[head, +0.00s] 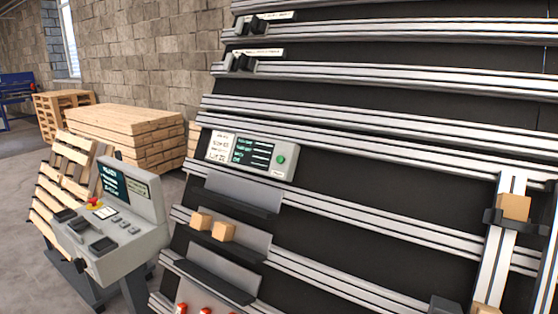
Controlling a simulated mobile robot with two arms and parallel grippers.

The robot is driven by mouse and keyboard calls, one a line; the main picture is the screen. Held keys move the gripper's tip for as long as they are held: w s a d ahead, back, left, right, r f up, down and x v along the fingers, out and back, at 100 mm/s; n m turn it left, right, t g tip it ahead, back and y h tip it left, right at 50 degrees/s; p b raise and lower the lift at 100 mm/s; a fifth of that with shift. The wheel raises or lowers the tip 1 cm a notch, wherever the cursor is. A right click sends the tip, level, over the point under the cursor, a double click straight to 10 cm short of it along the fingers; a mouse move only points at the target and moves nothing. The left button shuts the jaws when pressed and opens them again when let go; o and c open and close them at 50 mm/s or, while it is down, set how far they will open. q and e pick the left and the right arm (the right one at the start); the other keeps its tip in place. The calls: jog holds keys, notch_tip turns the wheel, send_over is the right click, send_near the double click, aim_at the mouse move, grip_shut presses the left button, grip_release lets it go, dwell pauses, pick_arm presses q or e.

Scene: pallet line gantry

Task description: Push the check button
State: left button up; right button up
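A grey check panel (250,155) is fixed to the sloped black gantry bed, left of the picture's middle. It has a white label, a dark screen with green and white text, and a round green button (281,159) at its right end. The panel does not show a readable name for the button. Nothing covers or touches the button. Neither of my grippers can be made out in the head view.
A grey console (120,215) with a screen and red knob stands at left. Grey trays (240,195) below the panel hold two wooden blocks (222,231). A vertical rail (495,250) with a dark clamp around a wooden block (514,207) is at right. Stacked boards (130,130) stand behind.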

jog(key=shift+c, duration=0.3)
grip_shut()
dwell(1.3)
